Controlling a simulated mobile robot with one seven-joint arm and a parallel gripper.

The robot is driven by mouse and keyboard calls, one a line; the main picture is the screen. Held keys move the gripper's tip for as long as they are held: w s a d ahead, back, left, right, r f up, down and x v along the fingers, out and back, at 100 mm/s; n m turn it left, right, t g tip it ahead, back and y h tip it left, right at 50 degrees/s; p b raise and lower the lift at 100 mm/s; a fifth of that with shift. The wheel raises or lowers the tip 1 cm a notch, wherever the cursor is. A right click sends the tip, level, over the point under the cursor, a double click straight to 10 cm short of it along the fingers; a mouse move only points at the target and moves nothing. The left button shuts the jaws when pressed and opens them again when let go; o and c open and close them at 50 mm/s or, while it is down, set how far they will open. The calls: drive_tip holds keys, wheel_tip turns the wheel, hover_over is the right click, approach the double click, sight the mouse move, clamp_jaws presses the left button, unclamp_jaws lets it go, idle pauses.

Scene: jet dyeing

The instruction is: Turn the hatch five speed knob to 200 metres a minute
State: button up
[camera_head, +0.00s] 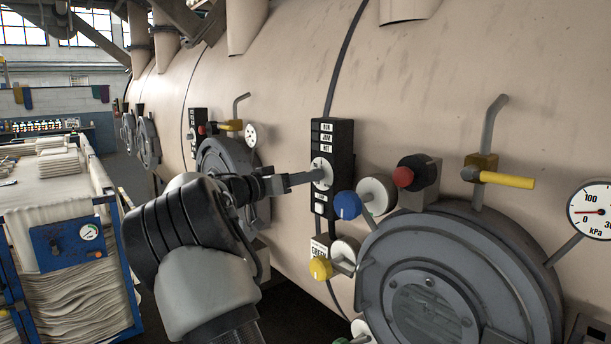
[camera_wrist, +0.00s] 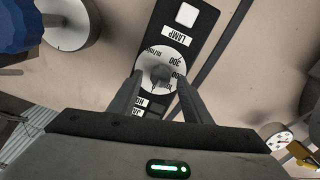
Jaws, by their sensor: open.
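A black control panel (camera_head: 342,150) stands on the beige machine wall, left of the large grey round hatch (camera_head: 450,235). A small grey knob (camera_wrist: 161,73) sits in the dial's middle. My gripper (camera_head: 314,177) reaches the dial from the left. In the wrist view my gripper (camera_wrist: 158,88) is open, with one finger on each side of the knob. I cannot tell whether they touch it. The knob's pointer setting and the hatch number are not readable.
A blue knob (camera_head: 347,205), a yellow knob (camera_head: 320,268) and a red button (camera_head: 403,177) sit close by. A yellow-handled valve (camera_head: 507,180) and a kPa gauge (camera_head: 592,211) are right. A blue-framed cloth trolley (camera_head: 75,245) stands left.

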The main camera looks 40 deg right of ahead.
drive_tip(key=c, duration=1)
drive_tip(key=shift+c, duration=0.2)
drive_tip(key=shift+f+n+b, duration=0.1)
drive_tip(key=shift+n+b, duration=0.25)
drive_tip(key=shift+n, duration=0.15)
drive_tip(key=shift+w+n+p, duration=0.1)
drive_tip(key=shift+n+p, duration=1.65)
drive_tip(key=shift+n, duration=7.85)
